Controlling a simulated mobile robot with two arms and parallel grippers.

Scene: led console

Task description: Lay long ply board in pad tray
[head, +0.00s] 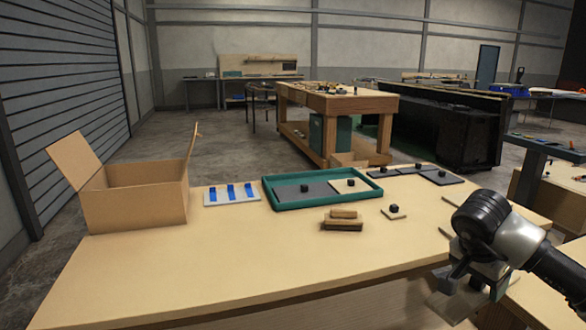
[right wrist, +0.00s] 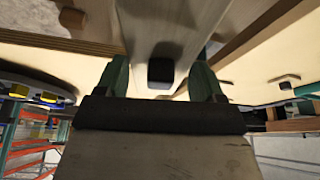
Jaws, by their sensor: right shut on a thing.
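My right gripper (head: 474,280) is at the near right, beyond the table's right edge. It is shut on the black knob of a pale board, which I take as the long ply board (head: 452,306); it hangs below the jaws, partly hidden by them. In the right wrist view the knob (right wrist: 161,70) sits between the green fingers, with the board (right wrist: 158,22) behind it. The teal pad tray (head: 283,205) lies at the table's back middle, apart from the gripper. A grey pad (head: 318,193) and a small ply board (head: 347,187), both knobbed, lie inside it. My left gripper is out of view.
An open cardboard box (head: 137,208) stands at the left. Beside it is a white plate with blue strips (head: 231,197). Wooden blocks (head: 342,223) and a small knobbed ply square (head: 394,214) lie before the tray; grey boards (head: 413,174) lie behind. The table's front is clear.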

